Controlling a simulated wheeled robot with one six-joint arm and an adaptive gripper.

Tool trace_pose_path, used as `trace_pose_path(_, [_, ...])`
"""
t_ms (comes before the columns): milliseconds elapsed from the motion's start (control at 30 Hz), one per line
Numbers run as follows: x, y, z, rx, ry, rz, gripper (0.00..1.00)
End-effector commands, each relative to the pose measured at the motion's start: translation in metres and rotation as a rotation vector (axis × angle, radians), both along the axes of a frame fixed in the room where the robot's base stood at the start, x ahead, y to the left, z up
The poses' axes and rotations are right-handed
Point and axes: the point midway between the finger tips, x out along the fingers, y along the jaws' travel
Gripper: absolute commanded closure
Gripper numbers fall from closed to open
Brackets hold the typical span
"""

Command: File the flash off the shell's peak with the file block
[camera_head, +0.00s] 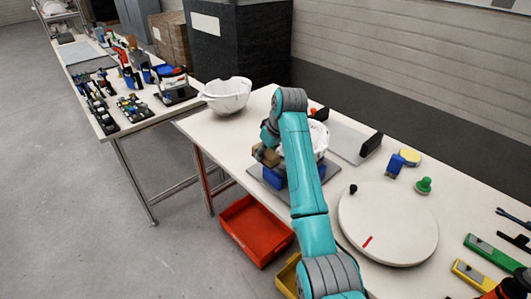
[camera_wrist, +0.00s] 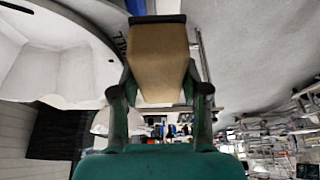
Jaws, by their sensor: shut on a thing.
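My gripper (camera_wrist: 161,88) is shut on a tan block with a dark face, the file block (camera_wrist: 160,55), seen in the wrist view. In the head view the file block (camera_head: 268,156) is at the left side of a white shell (camera_head: 319,140). The shell sits on a blue holder (camera_head: 273,178) on a grey plate, partly hidden by my arm. In the wrist view the shell (camera_wrist: 70,72) curves close beside the block's left side. I cannot tell whether they touch. The shell's peak and any flash are not clear to see.
Another white shell (camera_head: 228,96) stands at the table's back left. A white round disc (camera_head: 385,235) is at the right, with a green knob (camera_head: 424,186) and blue block (camera_head: 395,166) behind it. A red bin (camera_head: 255,232) is below the table's front edge. Tools lie far right.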

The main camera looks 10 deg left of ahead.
Motion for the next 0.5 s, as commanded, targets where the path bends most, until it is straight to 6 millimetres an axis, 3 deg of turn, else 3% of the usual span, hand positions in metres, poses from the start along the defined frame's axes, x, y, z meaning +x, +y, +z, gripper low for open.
trace_pose_path(500, [0.001,0.000,0.046,0.002,-0.003,0.001,0.83])
